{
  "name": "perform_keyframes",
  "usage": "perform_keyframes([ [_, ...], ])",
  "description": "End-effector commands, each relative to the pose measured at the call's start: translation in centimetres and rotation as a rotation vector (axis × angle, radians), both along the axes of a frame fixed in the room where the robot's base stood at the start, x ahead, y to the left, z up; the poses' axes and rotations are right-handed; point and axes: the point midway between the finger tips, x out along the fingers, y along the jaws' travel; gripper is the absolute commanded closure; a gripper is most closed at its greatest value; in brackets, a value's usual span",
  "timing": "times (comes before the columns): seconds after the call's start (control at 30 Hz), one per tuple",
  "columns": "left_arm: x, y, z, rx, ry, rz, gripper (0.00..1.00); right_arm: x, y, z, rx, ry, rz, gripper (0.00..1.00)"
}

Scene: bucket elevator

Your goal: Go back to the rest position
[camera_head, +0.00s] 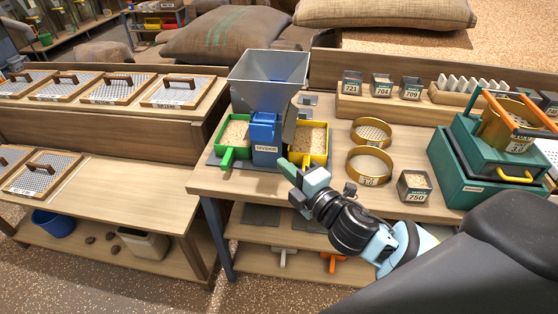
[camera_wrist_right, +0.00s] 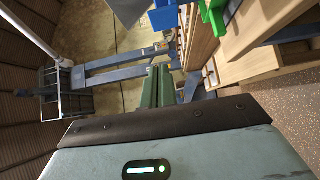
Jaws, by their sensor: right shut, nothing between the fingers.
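My right gripper (camera_head: 288,168) reaches in from the lower right in the head view, above the front edge of the wooden table (camera_head: 290,187). Its green fingers (camera_wrist_right: 158,88) are shut and empty in the right wrist view. The fingertips are near the yellow tray, but I cannot tell whether they touch it. My left gripper does not show in either view.
A blue divider (camera_head: 265,135) with a grey hopper (camera_head: 268,72) stands between a green tray (camera_head: 232,140) and a yellow tray (camera_head: 308,140). Brass sieves (camera_head: 369,166), a sample box (camera_head: 414,187) and a green machine (camera_head: 470,165) stand to the right.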

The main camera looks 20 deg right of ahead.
Motion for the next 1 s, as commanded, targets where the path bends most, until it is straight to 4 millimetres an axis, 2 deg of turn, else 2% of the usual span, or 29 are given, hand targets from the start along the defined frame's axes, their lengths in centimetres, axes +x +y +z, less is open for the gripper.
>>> perform_keyframes([
  [0.37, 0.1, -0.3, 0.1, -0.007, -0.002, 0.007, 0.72, -0.3, 0.0, 0.0, 0.001, 0.0, 0.0, 1.0],
  [0.47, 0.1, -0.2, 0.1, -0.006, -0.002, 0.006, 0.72, -0.5, 0.0, -0.9, 0.03, 0.027, -0.002, 1.0],
  [0.57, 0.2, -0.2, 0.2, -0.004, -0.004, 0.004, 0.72, -1.6, 0.2, -3.8, 0.125, 0.11, -0.011, 1.0],
  [0.67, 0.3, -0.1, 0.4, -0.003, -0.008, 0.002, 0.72, -3.9, 0.5, -8.5, 0.289, 0.247, -0.036, 1.0],
  [0.8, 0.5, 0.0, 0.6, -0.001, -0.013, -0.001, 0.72, -8.7, 1.0, -15.6, 0.567, 0.459, -0.115, 1.0],
  [0.87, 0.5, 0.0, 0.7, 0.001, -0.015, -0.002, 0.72, -11.1, 1.2, -18.5, 0.685, 0.543, -0.162, 1.0],
  [1.0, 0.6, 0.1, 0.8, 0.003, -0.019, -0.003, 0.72, -17.7, 1.7, -24.3, 0.958, 0.718, -0.308, 1.0],
])
